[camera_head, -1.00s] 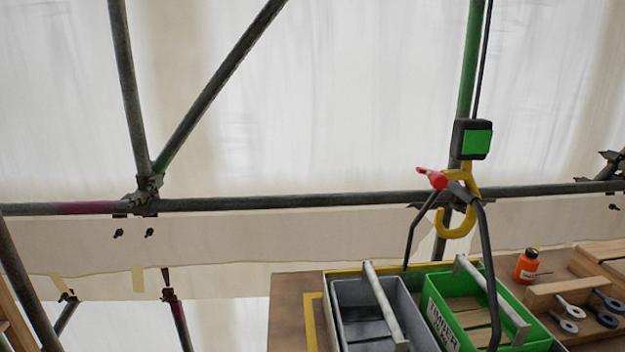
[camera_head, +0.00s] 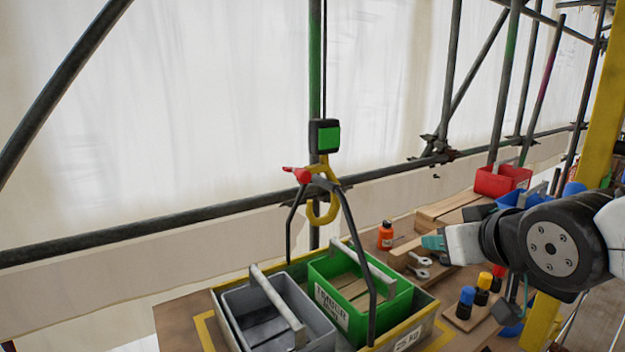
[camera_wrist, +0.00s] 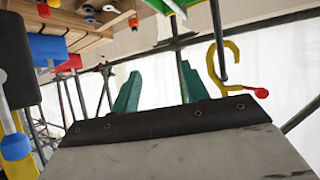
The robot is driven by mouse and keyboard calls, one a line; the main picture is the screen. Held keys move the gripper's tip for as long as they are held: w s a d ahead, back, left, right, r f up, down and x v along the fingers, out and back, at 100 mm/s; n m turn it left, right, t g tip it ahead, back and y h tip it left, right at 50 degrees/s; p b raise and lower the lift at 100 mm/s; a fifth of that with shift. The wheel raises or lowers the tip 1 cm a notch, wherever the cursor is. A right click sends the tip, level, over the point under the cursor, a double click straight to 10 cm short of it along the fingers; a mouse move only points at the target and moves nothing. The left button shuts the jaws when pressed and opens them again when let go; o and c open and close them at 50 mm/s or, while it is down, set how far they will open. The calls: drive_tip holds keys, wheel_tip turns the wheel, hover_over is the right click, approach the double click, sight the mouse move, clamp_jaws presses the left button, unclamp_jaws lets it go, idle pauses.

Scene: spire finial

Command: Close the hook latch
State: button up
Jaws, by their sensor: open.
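The yellow hook (camera_head: 332,206) hangs below a black and green block (camera_head: 324,137). The latch's red end (camera_head: 297,175) sticks out to the left of the hook, away from its curve. In the wrist view the hook (camera_wrist: 214,65) is right of the jaws, with the red latch end (camera_wrist: 261,93) pointing outward. The dark bail (camera_head: 357,243) of the tray passes up to the hook. My gripper (camera_head: 434,243) has green fingers, is open and empty, and is right of the hook, apart from it. It also shows in the wrist view (camera_wrist: 158,88).
The tray (camera_head: 406,337) holds a grey box (camera_head: 240,312) and a green box (camera_head: 400,299) below the hook. A scaffold tube (camera_head: 150,228) runs behind the hook. An orange bottle (camera_head: 386,237), eye bolts (camera_head: 420,262) and colored-capped items (camera_head: 466,302) stand on the bench to the right.

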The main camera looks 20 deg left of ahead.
drive_tip(key=a+r+n+t+y, duration=0.1)
drive_tip(key=a+r+n+y, duration=0.2)
drive_tip(key=a, duration=0.7)
drive_tip(key=n+y, duration=0.1)
drive_tip(key=y, duration=0.5)
approach(307, 179)
drive_tip(key=x, duration=0.9)
drive_tip(key=shift+w+a, duration=0.1)
drive_tip(key=shift+a, duration=0.1)
drive_tip(key=shift+n, duration=0.3)
clamp_jaws()
